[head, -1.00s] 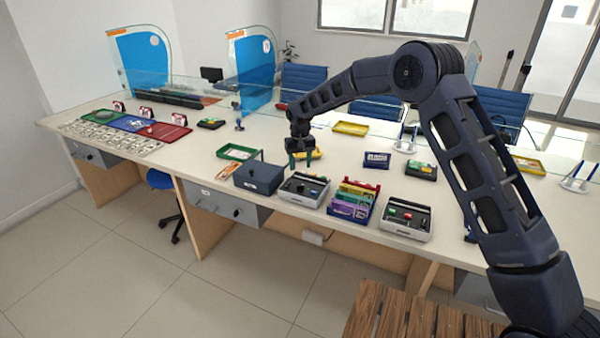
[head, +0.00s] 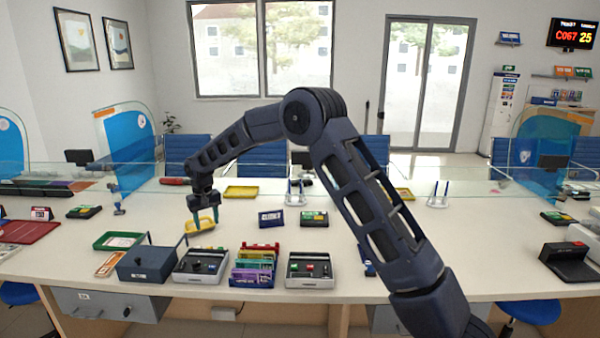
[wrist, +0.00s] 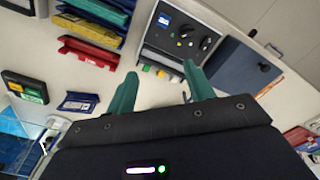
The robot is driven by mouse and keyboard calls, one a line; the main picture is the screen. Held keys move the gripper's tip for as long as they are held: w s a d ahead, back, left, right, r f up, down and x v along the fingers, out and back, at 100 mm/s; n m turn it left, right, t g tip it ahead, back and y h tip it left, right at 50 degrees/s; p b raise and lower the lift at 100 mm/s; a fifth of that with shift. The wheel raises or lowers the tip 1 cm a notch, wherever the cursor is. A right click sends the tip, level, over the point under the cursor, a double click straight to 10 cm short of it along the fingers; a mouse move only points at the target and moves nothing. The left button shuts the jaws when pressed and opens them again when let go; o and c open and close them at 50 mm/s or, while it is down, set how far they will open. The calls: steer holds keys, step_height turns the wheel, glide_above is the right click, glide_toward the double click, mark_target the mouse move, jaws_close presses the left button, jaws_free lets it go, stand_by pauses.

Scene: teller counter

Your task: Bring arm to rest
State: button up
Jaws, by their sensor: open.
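My arm reaches forward over the teller counter (head: 400,265), bent high at the elbow. My gripper (head: 203,227) hangs above the counter with its fingers pointing down, in front of a yellow tray (head: 200,227). In the wrist view the two green fingers of my gripper (wrist: 158,85) stand apart with nothing between them. Below them show a grey device with knobs (wrist: 180,38) and a dark blue box (wrist: 245,68).
Near the front edge stand a dark blue box (head: 147,264), a grey device (head: 201,265), a coloured file rack (head: 254,267) and another device (head: 310,269). A green tray (head: 118,240) lies left. Glass screens (head: 400,179) run along the back.

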steer(key=w+d+r+m, duration=0.1)
steer(key=d+r, duration=0.5)
steer(key=d, duration=0.4)
steer(key=d+r+m+t, duration=0.1)
steer(key=d+r, duration=0.5)
steer(key=d, duration=0.4)
steer(key=w+d+r+m, duration=0.1)
steer(key=d+r, duration=0.5)
steer(key=d, duration=0.4)
steer(key=s+d+r+m+t, duration=0.1)
steer(key=s+d+r, duration=0.25)
steer(key=d, duration=0.55)
steer(key=s+d+r, duration=0.2)
steer(key=s+d, duration=0.2)
steer(key=d, duration=0.4)
steer(key=s+d+f+m+t, duration=0.1)
steer(key=s+d+f, duration=0.1)
steer(key=s+d, duration=0.7)
steer(key=s+d+f+m+t, duration=0.1)
steer(key=s+d+f+m, duration=0.1)
steer(key=s+d, duration=0.7)
steer(key=s, duration=0.3)
steer(key=shift+s+f+m, duration=0.15)
steer(key=shift+m, duration=0.15)
